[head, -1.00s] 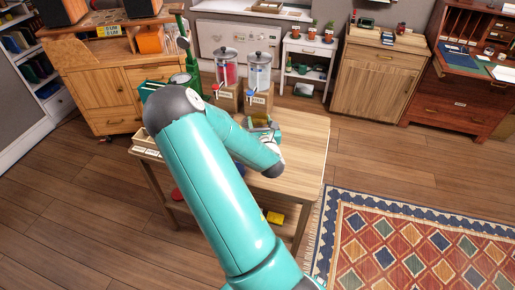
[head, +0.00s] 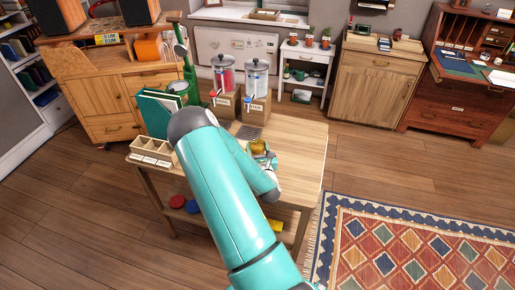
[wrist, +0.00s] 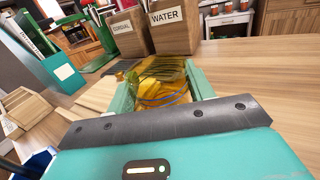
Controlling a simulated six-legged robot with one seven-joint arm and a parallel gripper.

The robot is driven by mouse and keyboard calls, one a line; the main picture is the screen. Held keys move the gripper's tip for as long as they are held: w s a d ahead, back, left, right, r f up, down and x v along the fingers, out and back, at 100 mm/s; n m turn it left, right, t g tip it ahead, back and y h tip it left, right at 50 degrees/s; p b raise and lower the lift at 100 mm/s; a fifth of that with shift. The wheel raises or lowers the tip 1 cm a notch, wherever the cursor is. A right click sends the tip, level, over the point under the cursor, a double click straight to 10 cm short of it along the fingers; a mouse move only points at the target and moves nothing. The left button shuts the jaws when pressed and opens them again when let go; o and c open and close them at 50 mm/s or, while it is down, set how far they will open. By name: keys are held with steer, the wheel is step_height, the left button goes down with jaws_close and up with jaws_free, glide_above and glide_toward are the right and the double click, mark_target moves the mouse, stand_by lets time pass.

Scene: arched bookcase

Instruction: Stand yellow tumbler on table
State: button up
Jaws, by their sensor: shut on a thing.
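The yellow tumbler (wrist: 160,88) is see-through and sits between the two fingers of my gripper (wrist: 160,95) in the wrist view. My gripper is shut on it. In the head view the tumbler (head: 259,147) shows small and yellow at the end of my arm, over the right part of the wooden table (head: 305,150). The wrist view looks low along the tabletop (wrist: 255,50). My gripper hides the tumbler's lower part, so I cannot tell whether its base touches the table.
Two drink dispensers, labelled cordial (wrist: 124,28) and water (wrist: 172,25), stand on wooden blocks at the table's back. A sectioned wooden box (head: 152,152) and a green folder (head: 158,112) are at the left. The table's right side is clear.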

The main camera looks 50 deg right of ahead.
steer(key=shift+f, duration=0.1)
steer(key=o, duration=1.1)
steer(key=shift+c, duration=0.2)
steer(key=v, duration=1.2)
steer(key=shift+d, duration=0.1)
